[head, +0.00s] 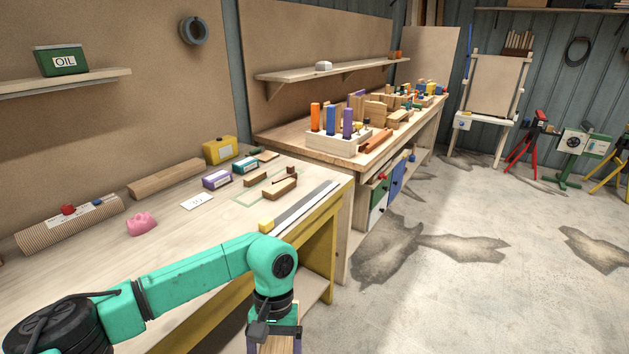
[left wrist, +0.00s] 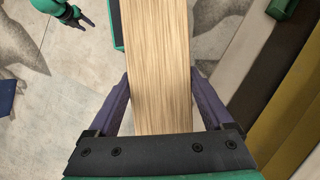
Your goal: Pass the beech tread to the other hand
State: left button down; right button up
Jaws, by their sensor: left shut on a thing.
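My left gripper (head: 274,338) is at the bottom edge of the head view, in front of the workbench and off its front side. In the left wrist view its two purple fingers (left wrist: 160,100) stand on either side of the beech tread (left wrist: 160,60), a pale wooden board with straight grain, and are shut on it. The tread runs away from the palm and out of the top of that view. In the head view only a small piece of the tread shows. A small teal part with dark finger-like ends, seemingly my right gripper (left wrist: 72,15), shows at the top left; its jaw state is unclear.
The near workbench (head: 165,245) carries a pink object (head: 141,223), a yellow box (head: 220,150), small boxes and wooden blocks. A second bench with an upright-tool rack (head: 335,140) stands behind. Concrete floor (head: 440,290) to the right is open.

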pick_arm(q)
jog(key=shift+s+a+f+m+y, duration=0.15)
jog(key=shift+s+a+f+m, duration=0.2)
jog(key=shift+f+m, duration=0.2)
jog(key=shift+s+a+f+m+y, duration=0.15)
jog(key=shift+s+a+f+m, duration=0.1)
jog(key=shift+a+f+m, duration=0.2)
jog(key=w+a+n+p, duration=0.1)
jog(key=a+n, duration=0.1)
jog(key=a, duration=0.6)
jog(key=shift+w+r+h, duration=0.2)
jog(key=shift+h, duration=0.2)
